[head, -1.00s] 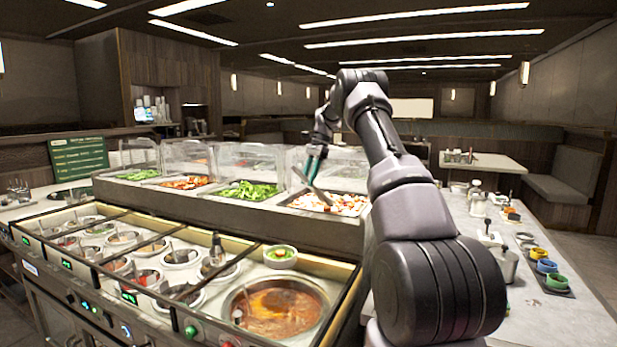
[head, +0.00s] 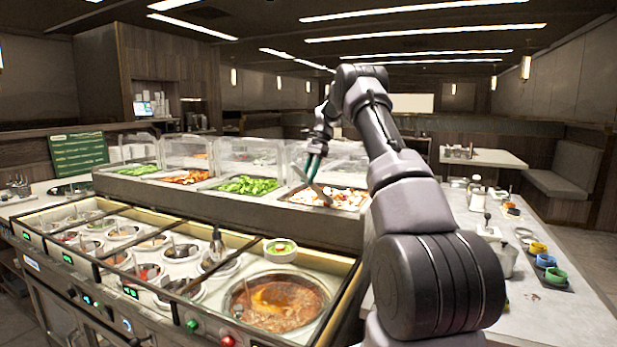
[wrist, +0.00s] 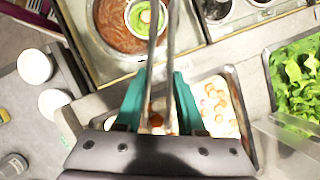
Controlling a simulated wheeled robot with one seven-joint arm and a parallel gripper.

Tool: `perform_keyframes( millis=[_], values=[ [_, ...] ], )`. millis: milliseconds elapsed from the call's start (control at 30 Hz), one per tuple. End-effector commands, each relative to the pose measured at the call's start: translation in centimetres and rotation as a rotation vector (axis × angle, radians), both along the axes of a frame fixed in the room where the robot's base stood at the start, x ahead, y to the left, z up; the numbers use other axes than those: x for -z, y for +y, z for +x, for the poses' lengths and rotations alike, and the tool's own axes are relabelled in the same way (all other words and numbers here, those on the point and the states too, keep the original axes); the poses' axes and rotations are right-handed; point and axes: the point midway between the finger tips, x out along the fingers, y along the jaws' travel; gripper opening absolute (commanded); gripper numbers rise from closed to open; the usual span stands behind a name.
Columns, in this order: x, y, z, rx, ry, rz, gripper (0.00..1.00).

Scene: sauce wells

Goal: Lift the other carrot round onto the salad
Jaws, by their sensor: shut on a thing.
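My gripper (head: 314,165) is above the food bar, at the tray of carrot rounds and white pieces (head: 347,197). Its teal fingers (wrist: 158,103) are shut on a pair of metal tongs (wrist: 161,45). In the head view the tongs slant down toward this tray. In the wrist view the tray (wrist: 238,128) lies behind the fingers, with several orange rounds in it. The bowl (wrist: 130,24) is partly behind the tongs in the wrist view. I cannot tell whether the tong tips hold a carrot round.
The round soup pot (head: 285,300) is in the front counter, with several sauce wells to its left. A tray of green leaves (head: 245,186) is left of the carrot tray. Clear guards (head: 258,158) stand behind the trays. Coloured cups (head: 545,261) stand on the right counter.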

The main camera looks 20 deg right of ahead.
Motion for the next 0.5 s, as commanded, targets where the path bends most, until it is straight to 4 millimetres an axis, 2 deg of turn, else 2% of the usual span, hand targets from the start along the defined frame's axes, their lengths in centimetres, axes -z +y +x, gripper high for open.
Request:
perform_keyframes(
  millis=[33, 67, 267, 500],
  values=[
    [0.0, 0.0, 0.0, 0.000, 0.000, 0.000, 0.11],
    [0.0, 0.0, 0.0, 0.000, 0.000, 0.000, 0.00],
    [-0.2, 0.0, 0.0, 0.000, 0.000, -0.001, 0.00],
    [-2.3, 0.0, 0.0, 0.000, -0.001, -0.001, 0.00]
  ],
)
